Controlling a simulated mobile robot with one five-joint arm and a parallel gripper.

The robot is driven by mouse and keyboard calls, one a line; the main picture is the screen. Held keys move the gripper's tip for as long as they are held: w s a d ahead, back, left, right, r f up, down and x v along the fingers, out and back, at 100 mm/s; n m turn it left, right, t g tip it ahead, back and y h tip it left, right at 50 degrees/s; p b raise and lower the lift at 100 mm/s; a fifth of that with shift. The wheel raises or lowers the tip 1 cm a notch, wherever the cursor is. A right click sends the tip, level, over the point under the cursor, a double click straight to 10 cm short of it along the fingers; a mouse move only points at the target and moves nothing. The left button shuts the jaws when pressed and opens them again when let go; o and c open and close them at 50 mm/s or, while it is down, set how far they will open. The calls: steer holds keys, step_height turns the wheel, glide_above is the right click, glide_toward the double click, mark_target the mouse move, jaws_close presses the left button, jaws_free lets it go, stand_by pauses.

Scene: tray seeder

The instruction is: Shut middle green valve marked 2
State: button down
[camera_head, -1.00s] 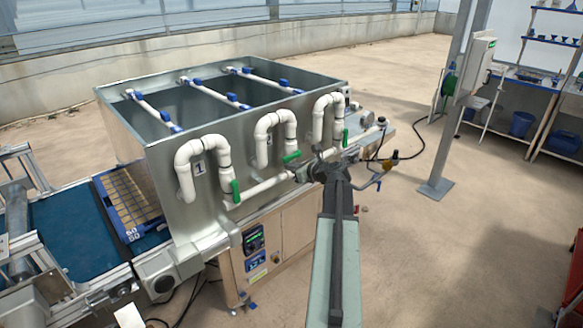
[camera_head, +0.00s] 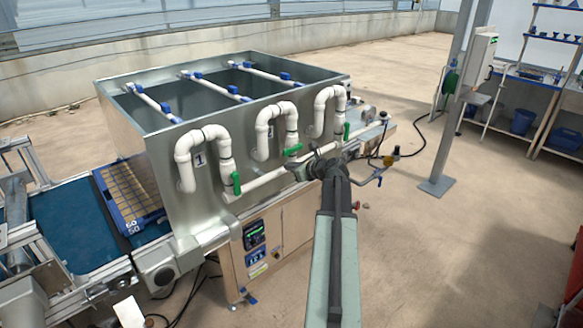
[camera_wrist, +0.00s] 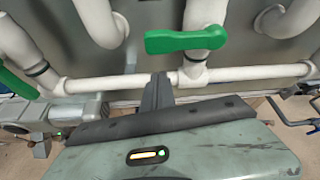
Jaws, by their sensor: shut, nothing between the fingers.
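The middle green valve handle (camera_head: 293,150) sits on the white pipe beside the small label 2 (camera_head: 271,131). In the wrist view the handle (camera_wrist: 186,41) lies crosswise to its vertical pipe, reaching left from it. My gripper (camera_head: 312,166) is shut and empty, just below and right of this handle in the head view.
The left green handle (camera_head: 236,183) and right green handle (camera_head: 346,131) stand upright along their pipes. A horizontal white pipe (camera_head: 258,185) runs under the valves along the metal tank (camera_head: 165,165). A blue-tapped pipe end lies right of my gripper. Open floor lies further right.

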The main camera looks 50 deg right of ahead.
steer(key=d+f+p+v, duration=0.1)
steer(key=p+v, duration=0.3)
steer(key=v, duration=0.6)
steer(key=shift+s+a, duration=0.2)
steer(key=shift+s, duration=0.2)
